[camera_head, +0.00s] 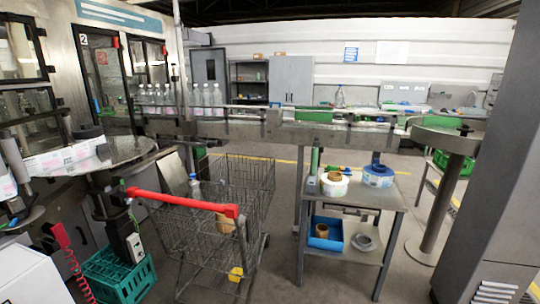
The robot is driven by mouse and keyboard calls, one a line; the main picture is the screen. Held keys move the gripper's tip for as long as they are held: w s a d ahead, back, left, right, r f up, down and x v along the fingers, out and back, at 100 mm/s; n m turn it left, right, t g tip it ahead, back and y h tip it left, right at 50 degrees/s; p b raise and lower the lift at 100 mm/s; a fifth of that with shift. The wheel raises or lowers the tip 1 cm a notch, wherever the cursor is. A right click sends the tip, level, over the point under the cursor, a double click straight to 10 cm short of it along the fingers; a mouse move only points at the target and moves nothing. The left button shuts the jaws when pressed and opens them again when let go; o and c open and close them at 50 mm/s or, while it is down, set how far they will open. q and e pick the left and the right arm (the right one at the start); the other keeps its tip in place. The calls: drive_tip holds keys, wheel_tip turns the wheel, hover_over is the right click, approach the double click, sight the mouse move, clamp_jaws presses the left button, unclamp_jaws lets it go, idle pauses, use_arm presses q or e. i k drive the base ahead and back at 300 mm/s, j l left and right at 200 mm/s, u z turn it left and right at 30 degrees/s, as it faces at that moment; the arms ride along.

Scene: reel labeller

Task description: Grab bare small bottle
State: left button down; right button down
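Another clear bottle (340,97) stands alone at the far side of the conveyor, right of centre. A row of several clear bottles (206,97) stands on the conveyor at the left, with pinkish lower parts. More clear bottles are behind the machine's glass at the far left. At this size I cannot tell for sure which bottles carry no label. Neither of my grippers is in view.
The shopping cart (220,207) with a red handle stands in front. A grey side table (345,195) holds a white roll (334,184) and a blue roll (378,176). The conveyor (235,129) crosses behind. A green crate (118,274) is at lower left. Floor between cart and table is clear.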

sight(195, 194)
drive_tip(key=i+j, duration=0.1)
drive_tip(key=i, duration=0.85)
drive_tip(key=j+u, duration=0.05)
